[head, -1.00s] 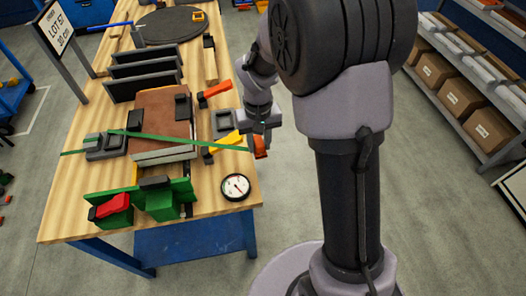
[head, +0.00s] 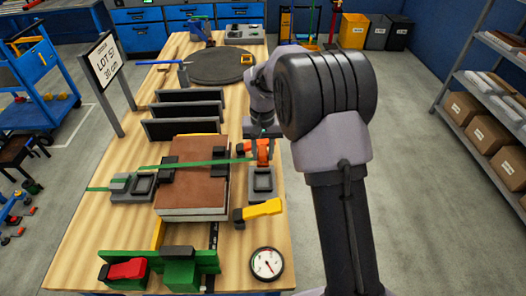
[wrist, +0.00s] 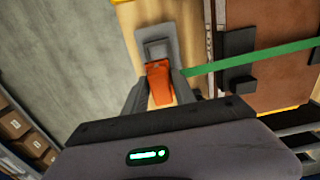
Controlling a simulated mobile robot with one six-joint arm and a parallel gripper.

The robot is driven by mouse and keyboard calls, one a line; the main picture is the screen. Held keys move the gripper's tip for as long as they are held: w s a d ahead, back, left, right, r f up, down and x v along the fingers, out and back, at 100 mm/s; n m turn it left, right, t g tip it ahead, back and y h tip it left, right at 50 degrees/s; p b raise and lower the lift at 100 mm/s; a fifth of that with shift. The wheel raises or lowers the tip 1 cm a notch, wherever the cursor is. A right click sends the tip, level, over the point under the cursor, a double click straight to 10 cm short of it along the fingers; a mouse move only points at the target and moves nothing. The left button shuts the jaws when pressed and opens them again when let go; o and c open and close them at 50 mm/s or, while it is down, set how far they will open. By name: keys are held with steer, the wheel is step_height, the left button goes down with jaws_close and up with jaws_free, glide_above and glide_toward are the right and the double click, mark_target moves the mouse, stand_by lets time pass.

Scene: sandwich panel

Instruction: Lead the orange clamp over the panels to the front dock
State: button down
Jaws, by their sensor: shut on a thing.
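My gripper (head: 262,133) is shut on the orange clamp (head: 263,150), which also shows between the fingers in the wrist view (wrist: 159,82). A green strap (head: 210,162) runs from the left grey block (head: 132,187) across the brown-topped panel stack (head: 200,188) toward the clamp. The strap's end at the clamp is partly hidden by a finger. A grey dock with a square recess (head: 263,185) lies on the table right of the stack. It shows just beyond the clamp in the wrist view (wrist: 155,45). I cannot tell whether they touch.
A yellow-handled clamp (head: 262,209) stands at the stack's near right corner. A red-handled green fixture (head: 128,269) and a dial gauge (head: 267,263) are at the near edge. Black upright plates (head: 185,110) stand behind the stack. The aisle floor at right (head: 415,180) is clear.

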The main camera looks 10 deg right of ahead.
step_height(320, 180, down, 10)
steer(key=b, duration=0.7)
steer(key=shift+f, duration=0.1)
steer(key=shift+s, duration=0.2)
steer(key=c, duration=0.9)
jaws_free()
steer(key=shift+c, duration=0.2)
step_height(320, 180, up, 18)
steer(key=p, duration=0.7)
steer(key=shift+f, duration=0.25)
